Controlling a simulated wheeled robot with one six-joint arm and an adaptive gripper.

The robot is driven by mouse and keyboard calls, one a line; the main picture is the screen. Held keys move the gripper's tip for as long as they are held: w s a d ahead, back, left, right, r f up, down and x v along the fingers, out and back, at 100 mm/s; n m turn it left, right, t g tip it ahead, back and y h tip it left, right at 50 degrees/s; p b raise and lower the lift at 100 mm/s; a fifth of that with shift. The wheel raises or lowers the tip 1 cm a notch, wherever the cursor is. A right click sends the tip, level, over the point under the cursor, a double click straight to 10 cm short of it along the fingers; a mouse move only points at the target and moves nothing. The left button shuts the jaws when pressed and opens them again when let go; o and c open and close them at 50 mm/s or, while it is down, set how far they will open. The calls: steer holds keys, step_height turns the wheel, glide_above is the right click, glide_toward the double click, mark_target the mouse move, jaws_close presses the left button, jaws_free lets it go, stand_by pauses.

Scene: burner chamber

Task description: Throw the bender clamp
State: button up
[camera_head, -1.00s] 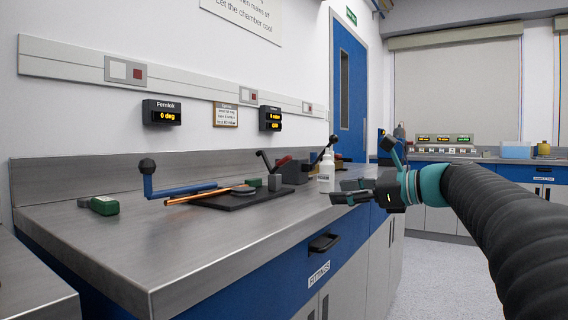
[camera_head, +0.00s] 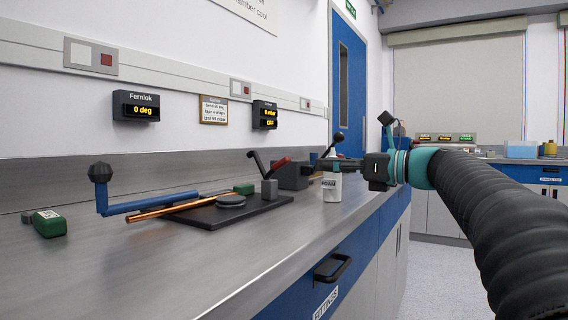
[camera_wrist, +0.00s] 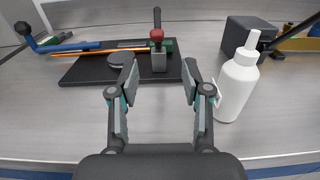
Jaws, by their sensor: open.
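The bender's black base plate (camera_head: 185,218) lies on the steel bench, with a blue arm (camera_head: 150,203), a copper tube (camera_head: 165,209) and a grey round former (camera_head: 231,201). Its clamp is a small grey block (camera_head: 269,188) with a dark lever (camera_head: 257,161) and a red-ended part on top; in the wrist view the block (camera_wrist: 159,62) is beyond the fingertips, with the red end (camera_wrist: 157,34) facing me and the dark lever upright behind. My gripper (camera_head: 308,169) is open and empty, apart from the clamp. Its fingers (camera_wrist: 158,78) straddle the line to the block in the wrist view.
A white bottle (camera_wrist: 237,86) stands close to the right of my fingers. A dark box (camera_head: 290,175) is behind the clamp. A green item (camera_head: 49,223) lies at the left. Wall displays (camera_head: 136,106) hang above; the front of the bench is clear.

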mark_target(290, 162)
steer(key=x, duration=1.2)
steer(key=shift+s+a, duration=0.15)
steer(key=shift+s, duration=0.05)
jaws_close()
